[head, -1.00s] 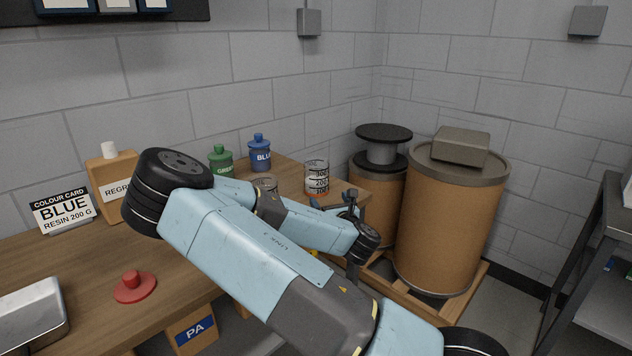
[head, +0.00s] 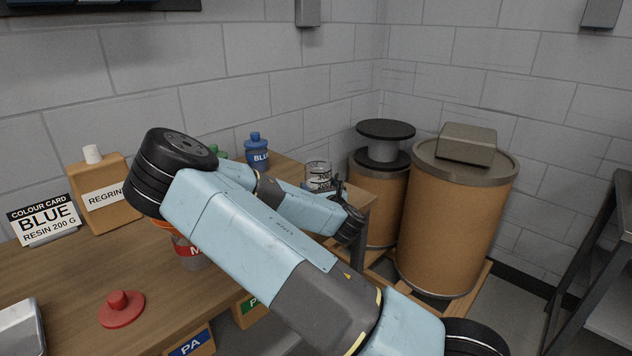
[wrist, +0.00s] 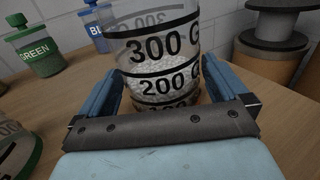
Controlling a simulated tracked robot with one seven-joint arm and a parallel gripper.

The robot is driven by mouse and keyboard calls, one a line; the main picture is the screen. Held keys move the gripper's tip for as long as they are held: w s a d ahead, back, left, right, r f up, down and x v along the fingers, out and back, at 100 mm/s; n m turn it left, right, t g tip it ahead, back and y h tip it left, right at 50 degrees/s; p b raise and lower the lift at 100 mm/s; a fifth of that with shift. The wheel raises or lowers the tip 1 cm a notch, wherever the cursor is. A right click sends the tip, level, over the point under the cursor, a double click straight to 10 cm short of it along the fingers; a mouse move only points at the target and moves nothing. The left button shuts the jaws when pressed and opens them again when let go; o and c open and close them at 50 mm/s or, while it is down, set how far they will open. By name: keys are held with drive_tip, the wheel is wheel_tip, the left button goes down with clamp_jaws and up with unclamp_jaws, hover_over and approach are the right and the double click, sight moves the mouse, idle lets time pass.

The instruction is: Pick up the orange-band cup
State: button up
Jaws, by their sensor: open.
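A clear measuring cup with black bands and 300 G and 200 G marks (wrist: 165,50) stands upright on the bench, holding pale pellets. It also shows in the head view (head: 317,174). My gripper (wrist: 160,92) is open, with its blue fingers on either side of this cup's lower part; I cannot tell whether they touch it. No orange band shows on this cup, but its bottom is hidden by my gripper. In the head view a sliver of orange (head: 163,223) shows beside my arm, above a red-banded container (head: 188,252); my arm hides most of both.
A green bottle (wrist: 40,50) and a blue bottle (head: 257,152) stand at the back. A green-rimmed cup (wrist: 20,145) is at lower left in the wrist view. A red knobbed disc (head: 121,310) lies on the bench. Drums (head: 455,225) stand right of the bench.

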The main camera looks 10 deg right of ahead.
drive_tip(key=shift+w+d, duration=0.1)
drive_tip(key=shift+w, duration=0.3)
drive_tip(key=shift+c, duration=0.4)
drive_tip(key=c, duration=0.8)
